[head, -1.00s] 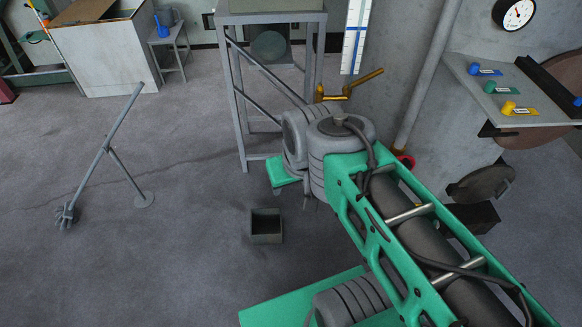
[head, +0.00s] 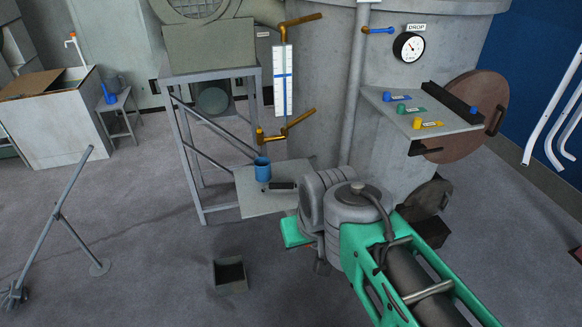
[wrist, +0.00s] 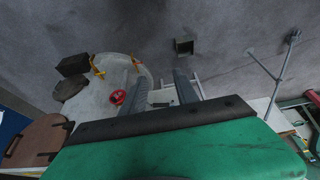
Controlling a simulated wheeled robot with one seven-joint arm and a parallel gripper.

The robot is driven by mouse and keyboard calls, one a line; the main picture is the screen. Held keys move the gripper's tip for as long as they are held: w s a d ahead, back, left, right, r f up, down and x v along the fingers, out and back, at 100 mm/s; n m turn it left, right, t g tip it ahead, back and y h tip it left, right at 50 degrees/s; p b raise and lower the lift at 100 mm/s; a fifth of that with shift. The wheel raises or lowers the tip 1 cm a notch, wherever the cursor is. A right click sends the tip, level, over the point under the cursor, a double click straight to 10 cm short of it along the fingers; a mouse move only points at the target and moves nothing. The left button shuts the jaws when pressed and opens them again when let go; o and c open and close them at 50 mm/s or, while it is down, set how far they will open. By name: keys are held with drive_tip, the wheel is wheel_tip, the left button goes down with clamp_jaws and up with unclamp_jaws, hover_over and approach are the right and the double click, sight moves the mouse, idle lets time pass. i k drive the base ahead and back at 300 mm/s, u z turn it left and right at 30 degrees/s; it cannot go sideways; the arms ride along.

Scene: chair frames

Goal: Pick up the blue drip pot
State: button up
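The blue drip pot (head: 263,169) stands upright on a low pale shelf (head: 262,203) below a brass tap (head: 287,128) in the head view. A small dark item (head: 283,186) lies beside it. My arm reaches in from the lower right, its wrist to the right of and nearer than the pot. In the wrist view my gripper (wrist: 160,92) shows two dark fingers spread apart with nothing held between them. I cannot make out the pot in the wrist view. The fingers are not clear in the head view.
A grey metal stand (head: 190,150) is left of the shelf. An open dark box (head: 230,275) sits on the floor in front. A side shelf (head: 425,115) with coloured items juts from the concrete tank at right. A leaning rod (head: 75,190) stands at left. Floor between is clear.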

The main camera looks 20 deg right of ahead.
sight(263, 165)
drive_tip(key=z, duration=0.05)
drive_tip(key=i, duration=0.4)
drive_tip(key=z, duration=0.15)
drive_tip(key=k, duration=0.4)
drive_tip(key=u, duration=1.15)
drive_tip(key=i, duration=1.25)
drive_tip(key=u, duration=0.5)
